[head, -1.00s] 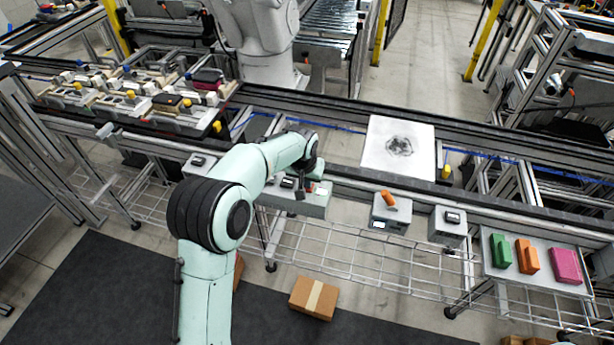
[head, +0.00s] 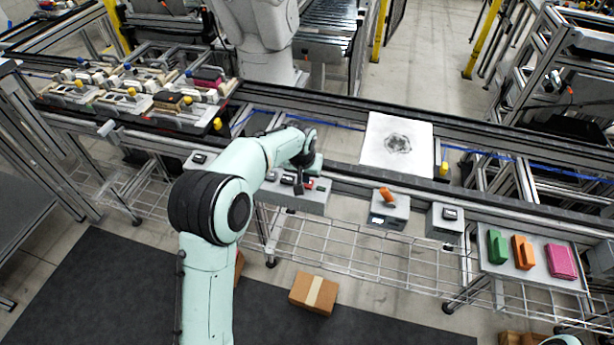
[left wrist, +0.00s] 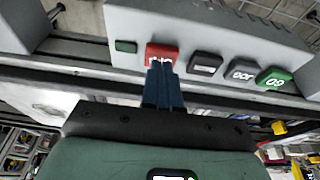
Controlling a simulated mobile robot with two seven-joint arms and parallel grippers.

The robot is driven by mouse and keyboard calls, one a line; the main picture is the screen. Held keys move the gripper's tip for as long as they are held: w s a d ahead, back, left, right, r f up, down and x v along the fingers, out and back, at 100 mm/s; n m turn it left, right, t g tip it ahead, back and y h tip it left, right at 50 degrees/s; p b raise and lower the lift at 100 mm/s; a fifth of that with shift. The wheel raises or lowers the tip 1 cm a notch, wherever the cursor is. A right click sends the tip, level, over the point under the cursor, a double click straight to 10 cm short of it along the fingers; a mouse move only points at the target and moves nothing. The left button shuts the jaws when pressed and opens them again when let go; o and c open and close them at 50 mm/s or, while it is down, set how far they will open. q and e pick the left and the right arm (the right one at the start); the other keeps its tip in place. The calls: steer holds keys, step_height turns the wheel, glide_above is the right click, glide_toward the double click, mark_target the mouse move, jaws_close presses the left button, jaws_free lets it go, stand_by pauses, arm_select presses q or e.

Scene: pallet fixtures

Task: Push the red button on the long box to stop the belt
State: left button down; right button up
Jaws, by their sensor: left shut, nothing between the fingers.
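The long grey box (head: 316,203) sits on the front edge of the belt line in the head view, partly behind my left arm. In the left wrist view the long box (left wrist: 210,28) fills the top and carries a row of buttons. The red button (left wrist: 161,54) is near its left end; it also shows small in the head view (head: 308,184). My left gripper (left wrist: 162,62) is shut and empty, its fingertips at the lower edge of the red button. I cannot tell whether they press it. The right gripper is out of view.
Beside the red button are a dark button (left wrist: 205,64), a grey one (left wrist: 241,70) and a green one (left wrist: 274,79). A white plate (head: 397,145) lies on the belt.

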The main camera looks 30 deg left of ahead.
arm_select(q)
steer(key=v, duration=1.2)
steer(key=shift+w+r, duration=0.2)
steer(key=shift+w, duration=0.2)
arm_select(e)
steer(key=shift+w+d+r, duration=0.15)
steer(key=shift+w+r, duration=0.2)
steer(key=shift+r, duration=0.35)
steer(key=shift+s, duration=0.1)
